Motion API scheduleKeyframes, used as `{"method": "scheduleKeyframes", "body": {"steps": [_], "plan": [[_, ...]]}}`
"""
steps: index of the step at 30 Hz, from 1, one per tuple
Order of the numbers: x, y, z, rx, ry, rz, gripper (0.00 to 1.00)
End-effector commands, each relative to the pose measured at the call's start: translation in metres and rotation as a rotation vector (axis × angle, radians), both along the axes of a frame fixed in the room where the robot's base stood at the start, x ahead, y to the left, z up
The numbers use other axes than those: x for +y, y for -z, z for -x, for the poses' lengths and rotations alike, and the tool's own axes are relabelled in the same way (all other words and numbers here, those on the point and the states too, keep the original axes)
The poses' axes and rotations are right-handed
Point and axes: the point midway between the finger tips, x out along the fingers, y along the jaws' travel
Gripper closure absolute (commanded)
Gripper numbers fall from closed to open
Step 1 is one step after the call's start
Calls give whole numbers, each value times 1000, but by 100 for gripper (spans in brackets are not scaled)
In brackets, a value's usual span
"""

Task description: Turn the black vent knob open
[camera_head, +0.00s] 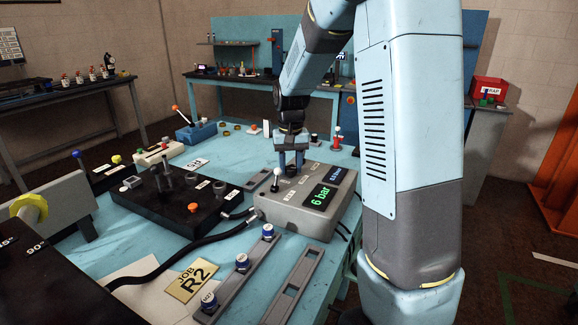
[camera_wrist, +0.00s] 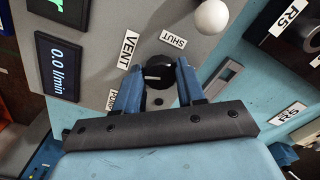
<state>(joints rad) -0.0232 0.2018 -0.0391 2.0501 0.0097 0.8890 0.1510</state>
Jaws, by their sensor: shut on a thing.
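The black vent knob (camera_wrist: 158,74) sits on the grey control box between the labels VENT (camera_wrist: 129,50) and SHUT (camera_wrist: 173,40). My gripper (camera_wrist: 160,67) has its two blue fingers on either side of the knob, shut on it. A small light mark shows on the knob, but I cannot tell its exact setting. In the head view my gripper (camera_head: 291,160) points down at the far part of the grey box (camera_head: 290,213), and its fingers hide the knob.
A white ball-topped lever (camera_wrist: 211,16) stands close to the knob. The box displays read "6 bar" (camera_head: 321,196) and "0.0 l/min" (camera_wrist: 58,66). A black manifold block (camera_head: 178,205) with hoses lies left of the box. A slotted rail (camera_head: 237,275) with blue-and-white caps lies in front.

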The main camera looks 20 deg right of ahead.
Motion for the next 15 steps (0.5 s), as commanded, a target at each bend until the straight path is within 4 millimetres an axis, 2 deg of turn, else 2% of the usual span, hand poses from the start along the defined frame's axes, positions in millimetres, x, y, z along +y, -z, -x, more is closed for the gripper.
{"method": "scheduleKeyframes", "body": {"steps": [6, 15], "plan": [[1, 1, 1, 3, 167, -1, 91], [1, 1, 1, 4, 316, 0, 91]]}}
